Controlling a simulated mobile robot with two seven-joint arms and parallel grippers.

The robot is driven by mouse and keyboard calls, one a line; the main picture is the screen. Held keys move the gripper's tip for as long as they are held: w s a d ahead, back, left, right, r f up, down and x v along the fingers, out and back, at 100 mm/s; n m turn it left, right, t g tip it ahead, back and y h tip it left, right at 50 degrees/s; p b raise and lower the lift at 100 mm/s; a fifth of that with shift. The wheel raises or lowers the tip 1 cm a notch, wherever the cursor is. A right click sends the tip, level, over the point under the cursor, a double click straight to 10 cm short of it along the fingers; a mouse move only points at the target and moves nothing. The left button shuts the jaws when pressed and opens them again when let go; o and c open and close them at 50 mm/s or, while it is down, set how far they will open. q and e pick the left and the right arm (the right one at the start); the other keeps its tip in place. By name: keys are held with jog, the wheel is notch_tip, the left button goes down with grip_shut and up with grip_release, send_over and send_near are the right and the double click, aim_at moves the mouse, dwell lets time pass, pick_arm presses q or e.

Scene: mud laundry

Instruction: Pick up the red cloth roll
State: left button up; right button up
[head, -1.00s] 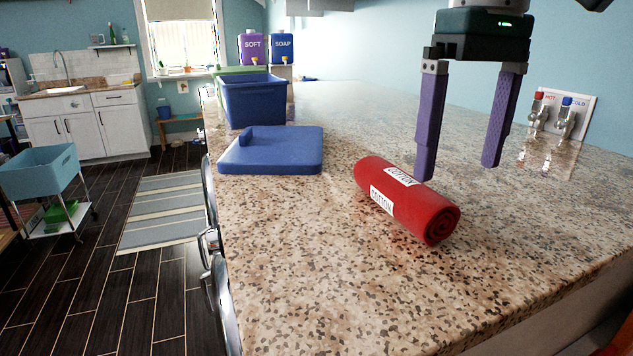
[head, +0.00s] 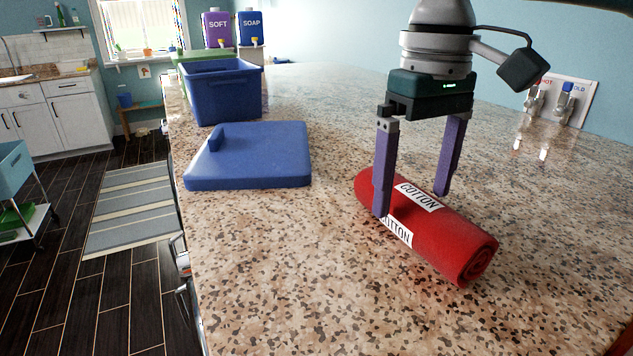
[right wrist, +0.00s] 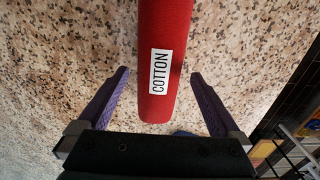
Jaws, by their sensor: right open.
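The red cloth roll (head: 440,228) lies on the speckled counter, with white COTTON labels on it. In the right wrist view the roll (right wrist: 165,60) runs from the top down into the space between the fingers, apart from both. My right gripper (head: 412,203) is open and points down at the roll's far end, one finger on each side in the head view. Its near finger hides part of a label. It also shows open in the right wrist view (right wrist: 160,82). My left gripper is not in view.
A blue lid (head: 250,158) lies flat on the counter (head: 300,270) to the left of the roll. A blue bin (head: 222,95) stands behind it. Red and blue taps (head: 550,100) are on the wall at right. The counter in front of the roll is clear.

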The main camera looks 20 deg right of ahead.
aim_at(414, 193)
notch_tip(414, 193, down, 4)
jog(key=shift+r, duration=0.25)
jog(key=shift+c, duration=0.2)
jog(key=c, duration=1.4)
jog(key=shift+r, duration=0.15)
